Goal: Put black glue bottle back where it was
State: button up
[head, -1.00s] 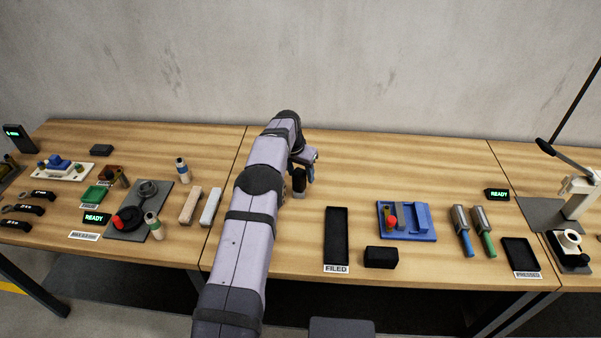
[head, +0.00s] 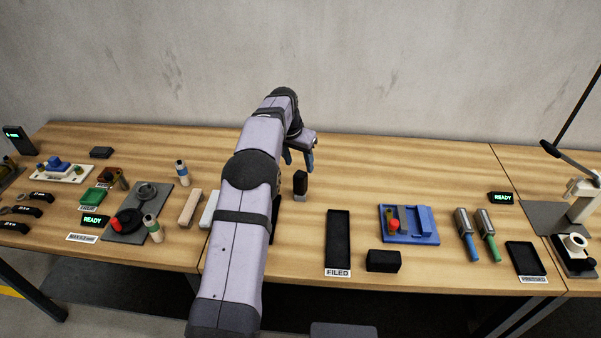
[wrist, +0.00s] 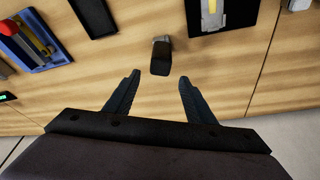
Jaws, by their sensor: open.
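The black glue bottle (head: 300,184) stands upright on the wooden table in the head view, with a paler grey part at its foot. In the wrist view the bottle (wrist: 161,58) shows as a dark block with a grey edge, just beyond the fingertips and in line with the gap between them. My gripper (head: 298,162) is open and empty, above and slightly left of the bottle in the head view. Its two blue-grey fingers (wrist: 159,80) are spread apart in the wrist view and do not touch the bottle.
Right of the bottle are a black FILED tray (head: 338,241), a black block (head: 383,261) and a blue fixture (head: 424,227). Left of my arm stand a blue-capped bottle (head: 183,173) and a green-banded bottle (head: 153,228). The table behind the bottle is clear.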

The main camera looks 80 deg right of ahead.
jog(key=shift+b+v, duration=0.45)
jog(key=shift+v, duration=2)
jog(key=w+a+n+t, duration=0.1)
jog(key=w+a+n, duration=0.15)
jog(key=w, duration=0.65)
jog(key=w+a+n, duration=0.2)
jog(key=w+a, duration=0.2)
jog(key=w, duration=0.4)
jog(key=w+a+f+n+t+y, duration=0.1)
jog(key=w+a+n, duration=0.2)
jog(key=w+a, duration=0.7)
jog(key=w+a+n+y, duration=0.1)
jog(key=w+a+n, duration=0.3)
jog(key=w+a, duration=0.65)
jog(key=a+f+n, duration=0.2)
jog(key=a+n, duration=0.2)
jog(key=a, duration=1.2)
jog(key=s+a+f+n, duration=0.2)
jog(key=s+a, duration=0.4)
jog(key=a, duration=0.3)
jog(key=s+a+f+n+y, duration=0.1)
jog(key=s+a+n, duration=0.4)
jog(key=a, duration=0.5)
jog(key=shift+s+a+f+g, duration=0.3)
jog(key=shift+s+f, duration=0.25)
jog(key=shift+f, duration=0.15)
